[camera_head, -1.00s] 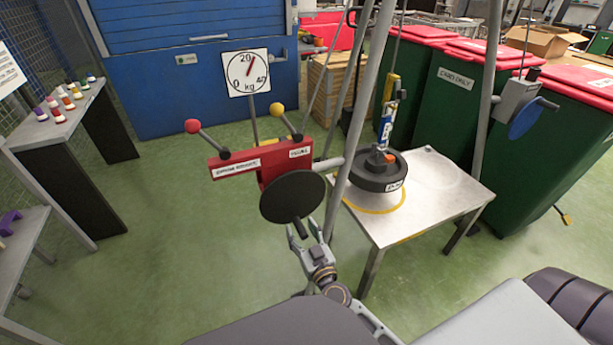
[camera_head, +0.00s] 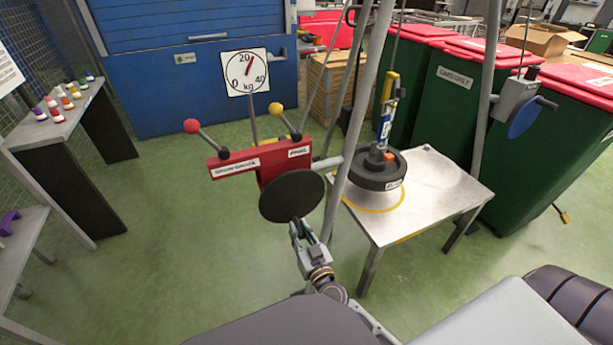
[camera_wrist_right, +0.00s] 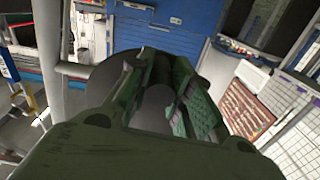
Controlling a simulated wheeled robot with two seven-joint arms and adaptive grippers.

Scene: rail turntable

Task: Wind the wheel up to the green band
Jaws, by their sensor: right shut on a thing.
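The wheel (camera_head: 291,197) is a black disc on the front of a red winch box (camera_head: 262,163). My right gripper (camera_head: 299,229) is at the lower edge of the wheel, shut on its crank handle, which is mostly hidden by the fingers. In the right wrist view the fingers (camera_wrist_right: 168,95) stand close together in front of the dark wheel (camera_wrist_right: 112,78). A white dial (camera_head: 246,72) marked in kg stands behind the winch, its needle pointing up, slightly right. A black weight (camera_head: 376,171) hangs or rests at the table, under a scale (camera_head: 387,118). I cannot make out a green band.
Two levers, with red (camera_head: 191,126) and yellow (camera_head: 275,108) knobs, rise from the winch box. A grey pole (camera_head: 358,120) stands just right of the wheel. The metal table (camera_head: 440,195) carries a yellow ring (camera_head: 398,203).

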